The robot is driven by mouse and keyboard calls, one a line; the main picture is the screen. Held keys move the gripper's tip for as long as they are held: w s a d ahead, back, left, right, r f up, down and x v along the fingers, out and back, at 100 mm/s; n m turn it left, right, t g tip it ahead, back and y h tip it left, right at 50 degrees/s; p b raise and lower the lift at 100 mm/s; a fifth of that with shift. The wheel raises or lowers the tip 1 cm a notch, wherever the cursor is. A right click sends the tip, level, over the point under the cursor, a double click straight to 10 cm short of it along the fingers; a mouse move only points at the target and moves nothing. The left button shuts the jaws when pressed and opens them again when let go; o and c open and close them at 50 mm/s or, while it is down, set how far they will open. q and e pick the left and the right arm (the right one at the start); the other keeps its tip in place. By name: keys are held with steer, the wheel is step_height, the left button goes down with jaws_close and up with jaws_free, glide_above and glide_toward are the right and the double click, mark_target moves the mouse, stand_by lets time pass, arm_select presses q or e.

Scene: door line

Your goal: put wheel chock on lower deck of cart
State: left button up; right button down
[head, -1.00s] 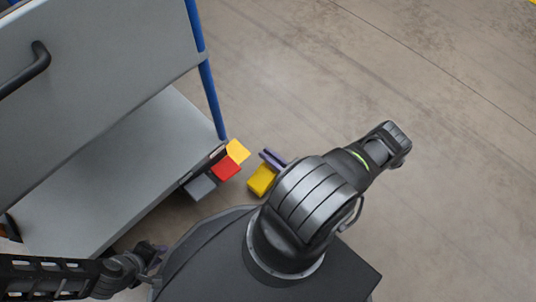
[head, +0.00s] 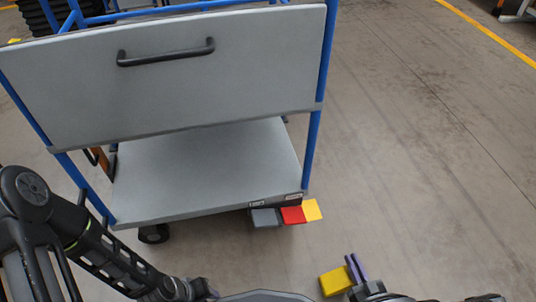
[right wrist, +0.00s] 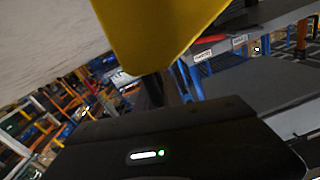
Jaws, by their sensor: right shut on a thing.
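The yellow wheel chock (head: 333,283) is in my right gripper (head: 350,275), low in the head view, in front of the cart. A purple finger shows at its right side. The chock also fills the top of the right wrist view (right wrist: 155,35). The cart has blue posts and a grey upper panel. Its grey lower deck (head: 200,170) is bare where I see it, partly hidden behind the panel. The chock is apart from the deck, nearer to me and to the right. My left gripper (head: 190,291) is at the bottom edge, too small and dark to read.
Grey, red (head: 293,215) and yellow (head: 312,209) flaps stick out from the deck's front right corner. A black handle (head: 166,52) crosses the panel above the deck. A dark caster (head: 153,234) is under the left corner. Open floor (head: 430,180) lies right of the cart.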

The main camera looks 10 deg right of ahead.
steer(key=w+a+r, duration=0.6)
steer(key=w+r, duration=0.3)
steer(key=r, duration=0.3)
steer(key=w+a+r, duration=0.6)
steer(key=w+r, duration=0.4)
steer(key=r, duration=0.3)
steer(key=w+a+r, duration=0.6)
steer(key=w+r, duration=0.3)
steer(key=r, duration=0.4)
steer(key=shift+w, duration=0.2)
steer(key=shift+d, duration=0.15)
